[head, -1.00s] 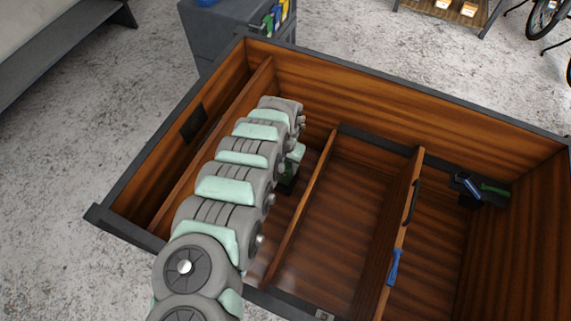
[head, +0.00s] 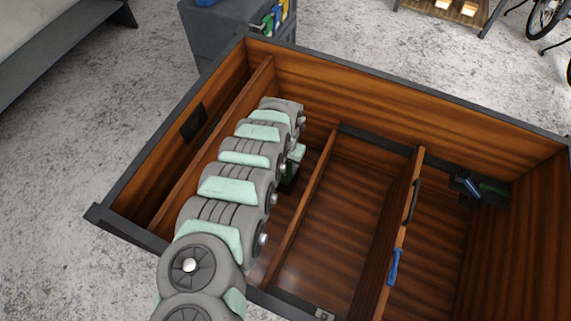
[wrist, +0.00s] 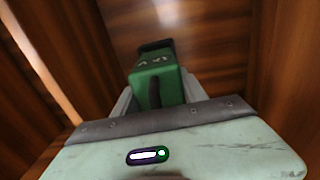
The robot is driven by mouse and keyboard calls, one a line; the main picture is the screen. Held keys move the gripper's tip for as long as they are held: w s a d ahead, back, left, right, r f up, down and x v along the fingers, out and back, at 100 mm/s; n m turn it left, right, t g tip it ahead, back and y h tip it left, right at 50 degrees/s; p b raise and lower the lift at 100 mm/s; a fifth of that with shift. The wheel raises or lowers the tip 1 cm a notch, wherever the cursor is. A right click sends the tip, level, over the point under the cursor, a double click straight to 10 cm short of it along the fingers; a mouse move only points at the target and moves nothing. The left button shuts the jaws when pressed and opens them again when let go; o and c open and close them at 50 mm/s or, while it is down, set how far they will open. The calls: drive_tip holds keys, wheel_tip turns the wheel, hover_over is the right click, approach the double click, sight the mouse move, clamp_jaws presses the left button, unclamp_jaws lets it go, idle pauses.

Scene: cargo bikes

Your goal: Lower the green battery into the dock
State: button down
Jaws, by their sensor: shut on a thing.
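My gripper (wrist: 158,92) is shut on the green battery (wrist: 154,78), which sits between its fingers in the wrist view. In the head view the battery (head: 289,174) shows only as a dark green sliver beside the end of my arm, down in the wooden compartment left of the middle. A black edge (wrist: 155,47) shows at the battery's far end in the wrist view; I cannot tell whether it is the dock or part of the battery. The dock is otherwise not clearly seen, and the battery's lower end is hidden.
The wooden box (head: 420,98) has upright dividers, one (head: 300,212) just right of my arm. The middle compartment (head: 340,220) is empty. A blue-handled tool (head: 394,266) hangs on the right divider. A black holder with blue and green pieces (head: 480,190) is at the right.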

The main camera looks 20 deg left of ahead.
drive_tip(key=shift+f+b, duration=1.45)
drive_tip(key=shift+f, duration=1.05)
idle(0.3)
drive_tip(key=c, duration=0.6)
unclamp_jaws()
drive_tip(key=shift+o, duration=0.2)
drive_tip(key=shift+r, duration=0.15)
wheel_tip(320, 180, up, 10)
drive_tip(key=p, duration=0.3)
drive_tip(key=shift+r, duration=0.25)
